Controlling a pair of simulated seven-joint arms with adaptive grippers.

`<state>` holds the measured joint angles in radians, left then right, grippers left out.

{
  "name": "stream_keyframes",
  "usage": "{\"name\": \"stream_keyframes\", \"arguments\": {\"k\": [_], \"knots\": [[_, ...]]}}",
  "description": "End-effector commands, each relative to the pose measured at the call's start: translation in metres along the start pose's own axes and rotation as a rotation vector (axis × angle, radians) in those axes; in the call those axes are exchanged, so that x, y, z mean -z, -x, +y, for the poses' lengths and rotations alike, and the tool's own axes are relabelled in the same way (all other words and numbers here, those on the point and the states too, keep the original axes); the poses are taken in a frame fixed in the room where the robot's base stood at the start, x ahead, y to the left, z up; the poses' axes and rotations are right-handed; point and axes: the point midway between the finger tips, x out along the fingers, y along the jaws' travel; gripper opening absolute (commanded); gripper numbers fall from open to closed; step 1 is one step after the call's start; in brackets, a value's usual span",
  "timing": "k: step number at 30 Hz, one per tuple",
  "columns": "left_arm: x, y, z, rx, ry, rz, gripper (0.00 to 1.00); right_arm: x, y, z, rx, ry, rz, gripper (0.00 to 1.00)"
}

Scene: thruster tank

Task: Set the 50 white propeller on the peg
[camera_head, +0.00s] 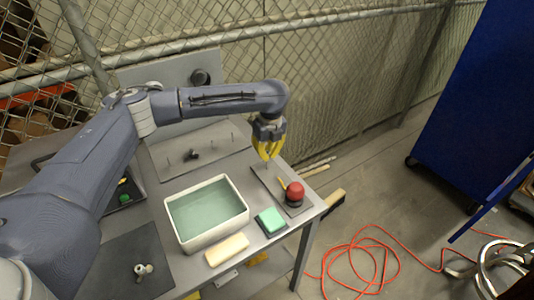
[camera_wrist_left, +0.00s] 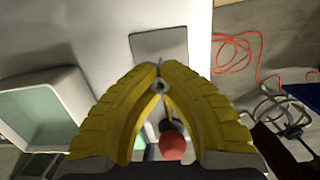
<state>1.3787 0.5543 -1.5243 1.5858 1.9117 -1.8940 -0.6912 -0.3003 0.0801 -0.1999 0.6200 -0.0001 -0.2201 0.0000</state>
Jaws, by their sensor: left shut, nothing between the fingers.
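A small whitish propeller-like part (camera_head: 143,270) lies on a dark mat (camera_head: 118,246) at the front left; I cannot read any number on it. Several thin upright pegs (camera_head: 232,137) stand on a grey plate (camera_head: 212,156) at the back of the table, with a small dark part (camera_head: 191,154) among them. My left gripper (camera_head: 268,158) has yellow fingers pointing down, far from the whitish part, over the table's right side near the red button (camera_head: 295,190). In the wrist view its fingertips (camera_wrist_left: 160,66) meet with nothing held. My right gripper is not in view.
A white tank of greenish water (camera_head: 207,212) stands mid-table. A cream block (camera_head: 227,250) and a green-topped sponge (camera_head: 270,221) lie in front and beside it. A chain-link fence (camera_head: 330,70) rises behind. An orange cable (camera_head: 355,262) lies on the floor.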

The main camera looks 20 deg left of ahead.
Motion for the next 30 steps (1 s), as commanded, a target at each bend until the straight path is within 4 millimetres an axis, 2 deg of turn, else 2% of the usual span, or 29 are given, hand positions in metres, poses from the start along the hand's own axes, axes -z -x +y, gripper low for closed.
{"name": "stream_keyframes", "arguments": {"k": [30], "knots": [[0.002, -0.013, 0.0, 0.0, 0.0, 0.0, 0.0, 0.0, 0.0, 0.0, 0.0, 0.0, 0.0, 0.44]]}}
